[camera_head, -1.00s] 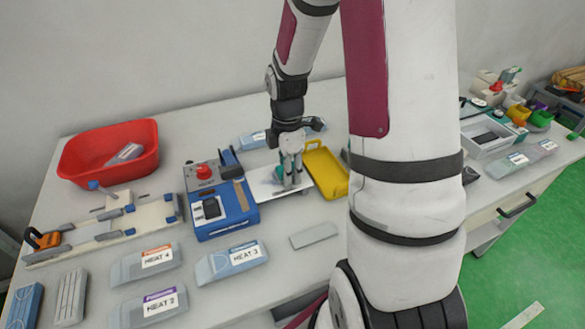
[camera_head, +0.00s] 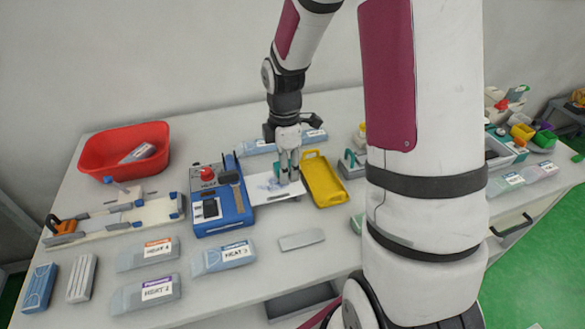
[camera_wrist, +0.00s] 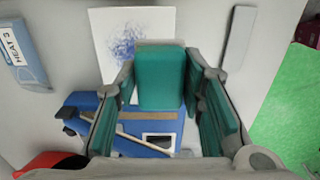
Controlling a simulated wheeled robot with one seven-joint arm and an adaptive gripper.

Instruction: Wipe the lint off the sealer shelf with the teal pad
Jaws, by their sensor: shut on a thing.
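The sealer shelf (camera_head: 262,194) is a white plate on the right side of the blue sealer (camera_head: 217,205). Bluish lint lies on it as a speckled patch, and this lint (camera_wrist: 122,42) shows clearly in the wrist view. My gripper (camera_head: 288,180) points down over the right part of the shelf. It is shut on the teal pad (camera_wrist: 160,80), a block seen between the fingers in the wrist view. In the head view the fingers mostly hide the pad. I cannot tell whether it touches the shelf.
A red bin (camera_head: 124,150) is at the back left. Labelled pouches (camera_head: 222,257) and a grey bar (camera_head: 301,240) lie in front. A clamp fixture (camera_head: 125,217) sits left of the sealer.

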